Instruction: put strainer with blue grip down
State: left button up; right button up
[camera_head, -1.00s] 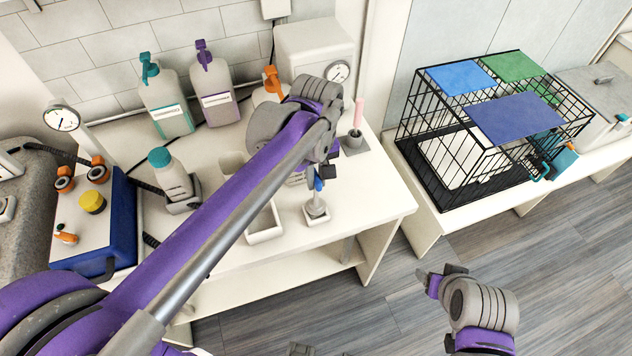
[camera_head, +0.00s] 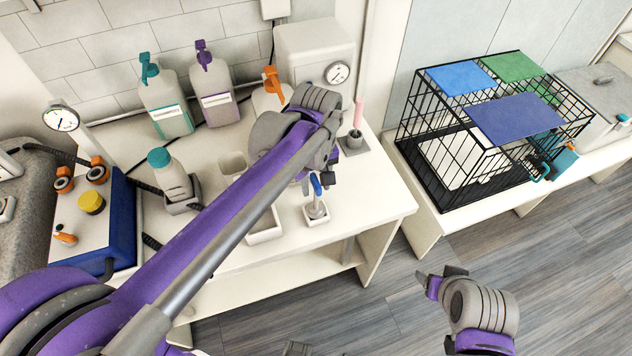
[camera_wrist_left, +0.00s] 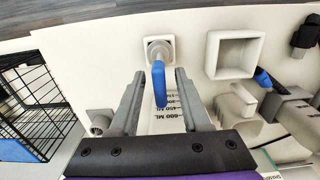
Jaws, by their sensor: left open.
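The strainer with the blue grip (camera_head: 316,186) stands upright in a small white square holder (camera_head: 310,221) near the table's front edge. In the left wrist view, its blue grip (camera_wrist_left: 159,88) rises from the holder (camera_wrist_left: 151,41) toward the camera. My left gripper (camera_head: 326,180) is right at the grip. In the wrist view, the left gripper's fingers (camera_wrist_left: 158,74) are spread, one on each side of the blue grip, with a gap visible. The strainer's lower end is in the holder. My right gripper (camera_head: 440,280) is low at the right, over the floor; its jaws are unclear.
A white open bin (camera_head: 265,237) stands left of the holder, and a grey cup with a pink-handled tool (camera_head: 356,138) stands behind right. Pump bottles (camera_head: 215,92) line the back. A wire cage (camera_head: 440,180) sits on the right bench. The table's front right corner is clear.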

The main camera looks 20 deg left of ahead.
pick_arm(q)
notch_tip(320, 180, up, 12)
jog(key=s+a+f+m+t, duration=0.3)
jog(key=s+f, duration=0.3)
jog(key=f, duration=0.2)
jog(key=s+a+f+m+t, duration=0.2)
jog(key=s+a+f+m, duration=0.1)
jog(key=s+f, duration=0.3)
jog(key=shift+s+a+f+m+t+p, duration=0.25)
jog(key=shift+a+f+m+t+p, duration=0.15)
jog(key=shift+f, duration=0.5)
